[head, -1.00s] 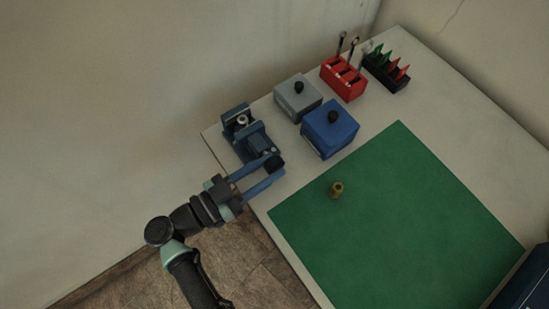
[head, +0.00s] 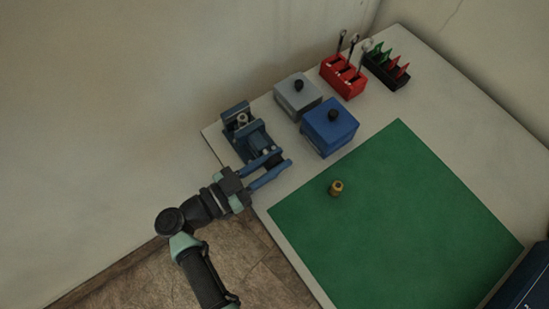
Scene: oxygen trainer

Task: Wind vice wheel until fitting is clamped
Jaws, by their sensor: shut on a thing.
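The blue vice (head: 237,133) stands at the left corner of the bench. A small pale metal fitting (head: 242,119) sits at its jaws; whether the jaws touch it is too small to tell. The dark vice wheel (head: 276,160) is at the vice's near end, mostly hidden by the fingers. My gripper (head: 280,161) is shut on the wheel, one blue finger on each side, reaching in from the lower left.
A brass piece (head: 336,187) stands on the green mat (head: 400,230). A blue box (head: 330,128) and a grey box (head: 298,97) with black knobs stand right of the vice. A red holder (head: 343,77) and a black rack (head: 386,71) stand behind.

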